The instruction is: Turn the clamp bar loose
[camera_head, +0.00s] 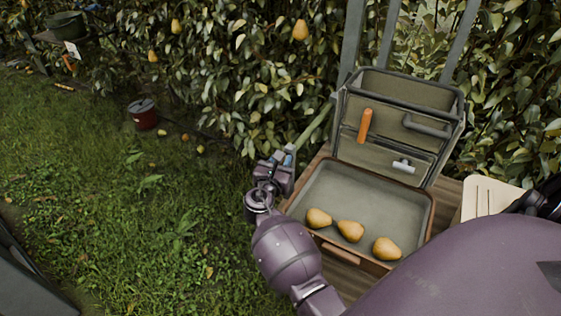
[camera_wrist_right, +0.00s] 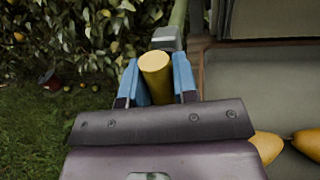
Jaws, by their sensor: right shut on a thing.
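My right gripper (camera_head: 284,160) is beside the left edge of the open case. In the right wrist view, its two blue fingers (camera_wrist_right: 158,80) are shut on the clamp bar (camera_wrist_right: 156,68), a yellow round bar seen end-on. A grey metal block (camera_wrist_right: 166,38) is just behind the bar, and a green pole (camera_wrist_right: 179,18) rises beyond it. In the head view the green pole (camera_head: 318,126) slants up to the right from near the gripper; the bar itself is hidden there. My left gripper is not in view.
The open case (camera_head: 428,218) stands on a wooden surface (camera_head: 449,192), with three pears (camera_head: 350,230) along its front. An orange-handled tool (camera_head: 365,125) is in its lid. A pale board (camera_head: 493,198) lies to the right. A red bucket (camera_head: 143,113) stands on the grass, mostly free, at left.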

